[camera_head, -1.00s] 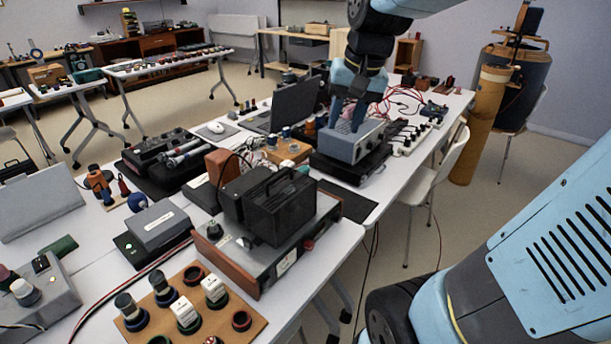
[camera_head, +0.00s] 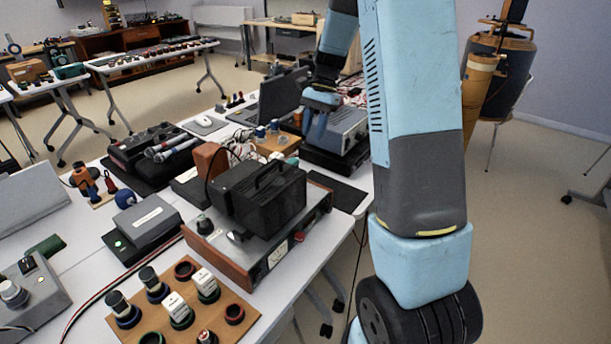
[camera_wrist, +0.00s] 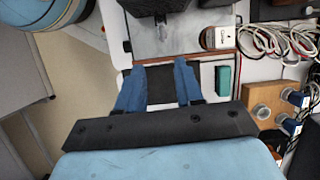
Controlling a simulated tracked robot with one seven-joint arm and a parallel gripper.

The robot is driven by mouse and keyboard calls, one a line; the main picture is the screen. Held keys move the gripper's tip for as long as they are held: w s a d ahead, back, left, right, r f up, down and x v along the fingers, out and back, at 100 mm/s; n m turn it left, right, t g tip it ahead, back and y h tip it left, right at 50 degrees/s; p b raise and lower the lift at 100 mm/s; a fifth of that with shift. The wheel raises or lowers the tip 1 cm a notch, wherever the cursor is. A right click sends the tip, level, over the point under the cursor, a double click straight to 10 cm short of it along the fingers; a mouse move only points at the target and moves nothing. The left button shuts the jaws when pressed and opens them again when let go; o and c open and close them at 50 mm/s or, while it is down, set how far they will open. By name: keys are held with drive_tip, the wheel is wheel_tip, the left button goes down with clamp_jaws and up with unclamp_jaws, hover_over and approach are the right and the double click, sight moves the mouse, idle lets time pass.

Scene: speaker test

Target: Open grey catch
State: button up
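My gripper (camera_head: 316,125) is above the long table, in front of the blue-grey box (camera_head: 350,122) in the head view. In the wrist view its two blue fingers (camera_wrist: 160,88) stand apart with nothing held between them. A black mat (camera_wrist: 210,72) shows below and between them. Ahead of the fingers is a device with a grey metal top and brown wooden sides (camera_wrist: 170,45). A black case (camera_head: 262,200) with a handle stands on this device in the head view. I cannot pick out a grey catch for certain; it may be too small or hidden.
A wooden board with blue-topped parts (camera_wrist: 262,96), a green block (camera_wrist: 222,80) and loose cables (camera_wrist: 285,42) lie right of the fingers. A laptop (camera_head: 283,97) stands behind my gripper. My arm hides part of the table's right side.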

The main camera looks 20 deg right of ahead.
drive_tip(key=shift+m, duration=0.3)
drive_tip(key=x, duration=1)
drive_tip(key=w+x, duration=0.1)
drive_tip(key=x, duration=0.4)
drive_tip(key=shift+w+d+f, duration=0.1)
drive_tip(key=shift+d+f, duration=0.1)
drive_tip(key=shift+f, duration=0.2)
clamp_jaws()
drive_tip(key=shift+r, duration=0.1)
